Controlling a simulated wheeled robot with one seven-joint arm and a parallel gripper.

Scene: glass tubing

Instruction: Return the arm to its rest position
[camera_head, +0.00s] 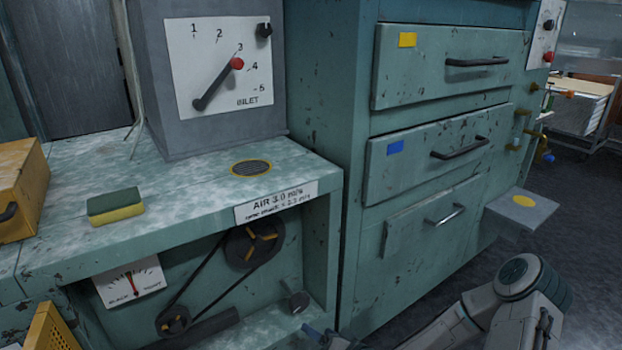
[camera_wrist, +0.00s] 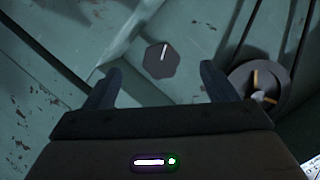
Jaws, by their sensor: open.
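My gripper (camera_wrist: 160,70) shows in the wrist view with its two dark fingers apart and nothing held between them. A dark faceted knob (camera_wrist: 161,60) with a white pointer line appears between and just beyond the fingertips; I cannot tell how far off it is. The same knob (camera_head: 299,301) sits low under the bench in the head view, near the pulley. My arm reaches in from the bottom right of the head view, bent low. Its fingers barely show at the bottom edge there, and most of the gripper is cut off.
The bench (camera_head: 215,210) carries a gauge box (camera_head: 222,125), a sponge (camera_head: 115,206) and a yellow box (camera_head: 20,190). A belt pulley (camera_head: 254,246) turns up beside the knob. A drawer cabinet (camera_head: 350,180) stands right of the bench. Dark floor is open at right.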

